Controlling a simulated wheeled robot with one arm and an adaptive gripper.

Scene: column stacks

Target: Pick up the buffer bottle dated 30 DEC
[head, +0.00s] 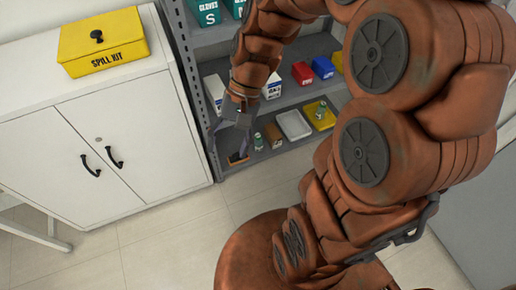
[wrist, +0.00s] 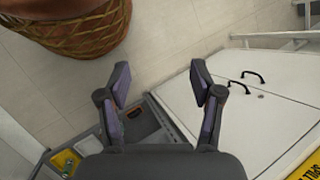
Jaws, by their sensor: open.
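On the low shelf in the head view stand a small greenish bottle (head: 258,142), a brown item (head: 272,136), and another small bottle (head: 321,109) on a yellow tray (head: 316,122). Their labels are too small to read, so I cannot tell which is dated 30 DEC. My gripper (head: 229,147) is at the left end of this shelf, left of the greenish bottle. In the wrist view my gripper (wrist: 160,76) is open, with its fingers spread and nothing between them.
A white cabinet (head: 140,131) with a yellow spill kit box (head: 103,43) stands left of the grey shelf unit. A white tray (head: 294,125) lies on the low shelf. Boxes and coloured bins (head: 323,67) fill the shelf above.

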